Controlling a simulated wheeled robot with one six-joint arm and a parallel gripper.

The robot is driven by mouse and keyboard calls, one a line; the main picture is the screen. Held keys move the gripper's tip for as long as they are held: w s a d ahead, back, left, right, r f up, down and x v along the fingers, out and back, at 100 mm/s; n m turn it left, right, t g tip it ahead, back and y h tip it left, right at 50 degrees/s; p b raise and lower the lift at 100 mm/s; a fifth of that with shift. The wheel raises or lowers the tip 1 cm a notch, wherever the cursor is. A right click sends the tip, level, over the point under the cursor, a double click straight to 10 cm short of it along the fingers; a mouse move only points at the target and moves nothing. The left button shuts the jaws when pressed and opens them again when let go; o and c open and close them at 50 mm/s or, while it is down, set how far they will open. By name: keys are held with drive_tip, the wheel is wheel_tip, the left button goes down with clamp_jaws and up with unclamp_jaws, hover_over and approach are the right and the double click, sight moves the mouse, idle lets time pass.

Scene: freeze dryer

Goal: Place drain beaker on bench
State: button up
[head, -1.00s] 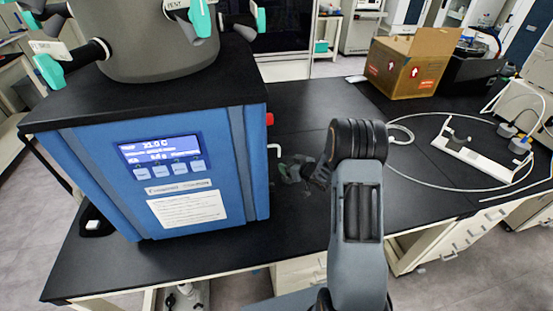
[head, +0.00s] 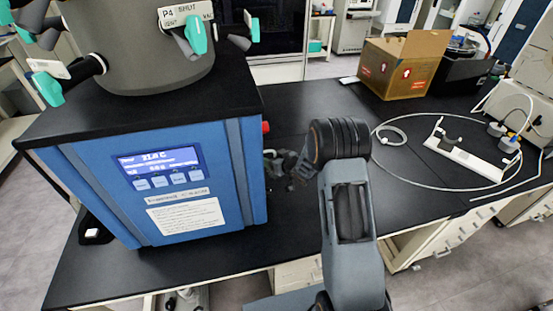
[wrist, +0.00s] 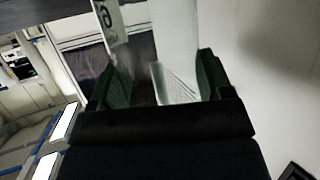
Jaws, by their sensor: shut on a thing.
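My gripper (head: 280,162) is low over the black bench, close to the right side of the blue freeze dryer (head: 175,180). In the wrist view its two green-lined fingers (wrist: 160,82) are shut on a pale, see-through thing, which I take for the drain beaker (wrist: 178,84). A printed tag with a dark figure (wrist: 110,22) shows above the left finger. In the head view the beaker is too faint and hidden to make out. I cannot tell whether its base touches the bench (head: 300,235).
A cardboard box (head: 400,68) stands on the bench at the back right. A white stand (head: 465,152) and looped tubing (head: 374,150) lie to the right. Valves with teal handles (head: 194,32) overhang the dryer.

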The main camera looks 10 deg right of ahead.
drive_tip(key=shift+f+b, duration=1.75)
drive_tip(key=shift+f, duration=1.3)
drive_tip(key=shift+f+b, duration=0.65)
drive_tip(key=o, duration=1.1)
drive_tip(key=shift+c, duration=0.2)
drive_tip(key=shift+s+r, duration=0.1)
